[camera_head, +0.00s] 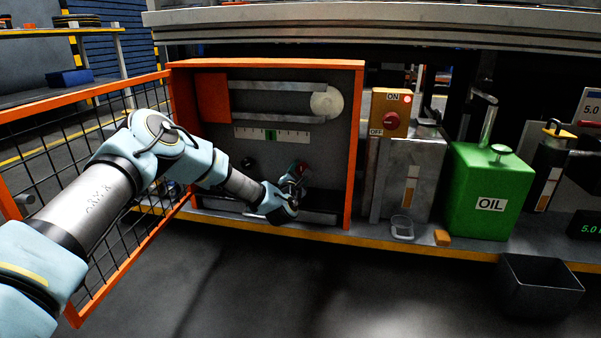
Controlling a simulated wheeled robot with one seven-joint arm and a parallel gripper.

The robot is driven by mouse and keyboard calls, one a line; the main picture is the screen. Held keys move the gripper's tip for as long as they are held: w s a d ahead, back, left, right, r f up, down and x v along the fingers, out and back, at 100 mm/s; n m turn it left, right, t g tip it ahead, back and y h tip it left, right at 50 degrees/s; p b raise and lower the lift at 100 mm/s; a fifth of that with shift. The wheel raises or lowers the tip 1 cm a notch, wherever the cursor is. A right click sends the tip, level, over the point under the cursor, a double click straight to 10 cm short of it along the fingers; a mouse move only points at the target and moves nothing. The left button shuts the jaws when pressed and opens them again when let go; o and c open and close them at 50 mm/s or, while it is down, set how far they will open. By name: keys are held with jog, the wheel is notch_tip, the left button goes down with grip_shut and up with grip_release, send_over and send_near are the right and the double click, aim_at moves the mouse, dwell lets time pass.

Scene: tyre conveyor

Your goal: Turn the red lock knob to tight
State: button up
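A small red knob (299,168) shows low on the right side of the back panel inside the orange-framed cabinet (356,150). It is mostly hidden by the end of my arm, so its turn position cannot be read. My gripper (296,180) is at the knob, its fingers small and dark against the panel. I cannot tell whether they touch the knob or are closed around it. Above are a belt loop around a pale round pulley (326,102) and a scale strip (272,135) with a green middle zone.
The cabinet's mesh door (95,185) stands open on the left, beside my arm. Right of the cabinet are an orange ON/OFF switch box (391,108) with a red knob, a grey tank (412,172), a green oil can (490,190) and a dark bin (540,286). A conveyor edge (380,22) runs above.

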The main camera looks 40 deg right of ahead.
grip_shut()
